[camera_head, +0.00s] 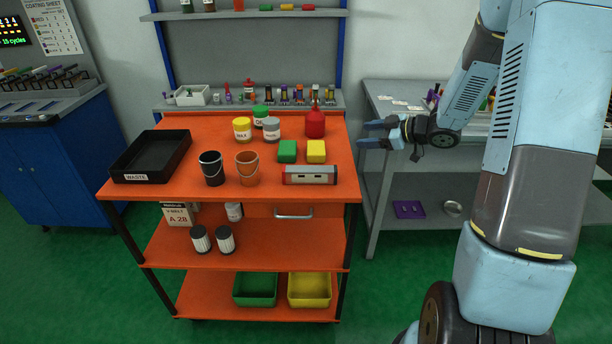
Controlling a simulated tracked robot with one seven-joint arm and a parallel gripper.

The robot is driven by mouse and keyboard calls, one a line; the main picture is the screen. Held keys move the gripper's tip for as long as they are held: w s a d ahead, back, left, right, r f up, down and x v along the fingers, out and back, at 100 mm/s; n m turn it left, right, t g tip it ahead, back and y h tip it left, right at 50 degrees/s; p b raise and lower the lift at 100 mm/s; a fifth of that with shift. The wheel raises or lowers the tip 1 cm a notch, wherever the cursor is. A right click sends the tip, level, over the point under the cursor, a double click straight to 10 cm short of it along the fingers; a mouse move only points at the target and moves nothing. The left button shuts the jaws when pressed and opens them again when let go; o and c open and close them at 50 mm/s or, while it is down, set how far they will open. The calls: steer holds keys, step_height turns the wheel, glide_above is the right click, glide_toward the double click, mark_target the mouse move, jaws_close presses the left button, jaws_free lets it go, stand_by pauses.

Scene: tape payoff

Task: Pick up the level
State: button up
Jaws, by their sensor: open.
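The level (310,175) is a short bar with a red and silver body and small vial windows. It lies at the front right of the orange cart's top (180,200), close to the front edge. My gripper (368,134) is to the right of and behind the level, beyond the cart's right side. Its two blue fingers point left and are apart, with nothing between them. The level is fully in view, and my gripper is not touching it.
Green (287,151) and yellow (316,151) blocks sit just behind the level, with a red bottle (315,123) farther back. A black waste tray (151,157) fills the left end. A grey bench (385,170) stands right.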

step_height(320, 180, down, 4)
steer(key=s+a+n+g+y, duration=0.1)
steer(key=s+g+y, duration=0.2)
steer(key=n+g+y, duration=0.2)
steer(key=g+y, duration=0.2)
glide_toward(319, 168)
steer(key=a, duration=0.3)
steer(key=shift+s+a+f, duration=0.15)
steer(key=shift+s+f, duration=0.05)
steer(key=shift+f, duration=0.15)
steer(key=shift+w+a, duration=0.15)
steer(key=shift+a, duration=1.5)
steer(key=shift+w+a, duration=0.15)
steer(key=shift+a, duration=1.5)
steer(key=shift+c, duration=0.3)
steer(key=c, duration=1.1)
steer(key=shift+c, duration=0.2)
steer(key=shift+a+r, duration=0.1)
